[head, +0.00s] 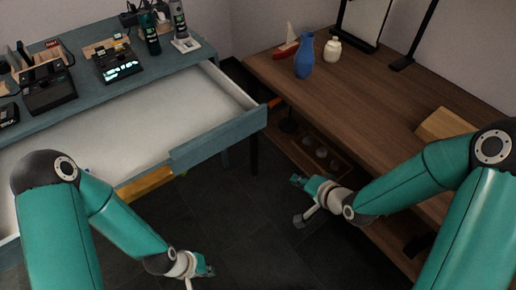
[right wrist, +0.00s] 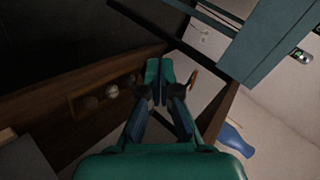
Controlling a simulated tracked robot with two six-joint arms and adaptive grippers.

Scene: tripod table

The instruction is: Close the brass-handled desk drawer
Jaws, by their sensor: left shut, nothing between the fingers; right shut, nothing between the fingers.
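The desk drawer (head: 215,147) is pulled far out of the blue-grey desk (head: 85,97), and its pale interior looks empty. A yellow, brass-coloured piece (head: 147,184), seemingly the handle, shows low on its front, partly hidden by my left arm. My left gripper (head: 206,269) is low in front of the drawer, apart from it, and shut with nothing visible in it. My right gripper (head: 298,182) is right of the drawer's right corner, apart from it, over the floor. In the right wrist view its fingers (right wrist: 160,72) are shut and empty.
A brown wooden table (head: 395,95) stands at right with a blue vase (head: 304,56), a cream jar (head: 332,50) and a wooden board (head: 446,124). Its lower shelf (head: 310,150) holds small round things. Bottles and devices stand on the desk. Dark floor (head: 250,215) lies open between.

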